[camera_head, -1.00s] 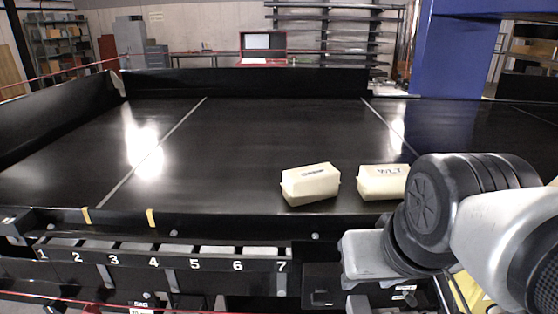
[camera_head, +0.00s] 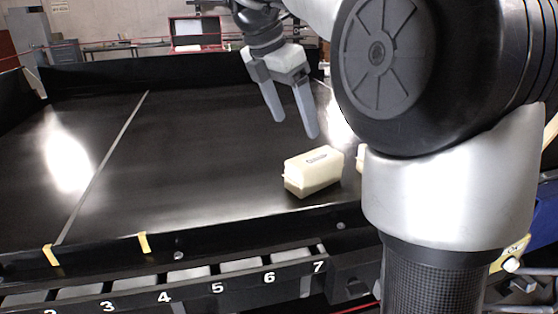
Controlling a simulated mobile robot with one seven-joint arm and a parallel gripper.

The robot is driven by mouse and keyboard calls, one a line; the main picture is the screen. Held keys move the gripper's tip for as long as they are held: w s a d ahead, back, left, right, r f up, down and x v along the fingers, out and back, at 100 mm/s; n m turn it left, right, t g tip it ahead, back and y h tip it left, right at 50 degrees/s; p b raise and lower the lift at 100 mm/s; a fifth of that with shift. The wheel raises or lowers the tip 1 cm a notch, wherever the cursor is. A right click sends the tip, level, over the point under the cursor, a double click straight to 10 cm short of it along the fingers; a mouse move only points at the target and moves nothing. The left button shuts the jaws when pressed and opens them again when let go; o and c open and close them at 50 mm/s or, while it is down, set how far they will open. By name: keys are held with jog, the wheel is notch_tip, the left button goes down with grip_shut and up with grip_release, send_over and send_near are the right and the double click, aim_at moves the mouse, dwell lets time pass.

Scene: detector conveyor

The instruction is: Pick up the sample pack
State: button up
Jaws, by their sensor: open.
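A cream, box-shaped pack (camera_head: 314,172) with dark lettering on top lies on the black conveyor (camera_head: 190,170) near its front edge. A second cream pack (camera_head: 361,158) shows only as a sliver, hidden behind my arm. Which of the two is the sample pack I cannot tell. My gripper (camera_head: 296,128) is open and empty, pointing down above the conveyor. Its fingers are above and behind the first pack, apart from it.
My arm covers the right side of the view. A front rail with numbered slots (camera_head: 215,289) runs below the conveyor edge. Raised black walls (camera_head: 150,76) bound the back. The conveyor's left and middle are clear. A red-framed case (camera_head: 197,35) stands beyond.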

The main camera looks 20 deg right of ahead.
aim_at(309, 159)
jog(key=b+x, duration=0.1)
jog(key=x, duration=1)
jog(key=shift+s+d+f, duration=0.1)
jog(key=shift+d+f, duration=0.05)
jog(key=x, duration=0.2)
jog(key=b+x, duration=0.1)
jog(key=x, duration=0.2)
jog(key=shift+d, duration=0.3)
jog(key=c, duration=1.6)
notch_tip(309, 159, up, 10)
jog(key=shift+f+p, duration=0.25)
jog(key=shift+p, duration=0.55)
jog(key=shift+c, duration=0.2)
jog(key=shift+r, duration=0.35)
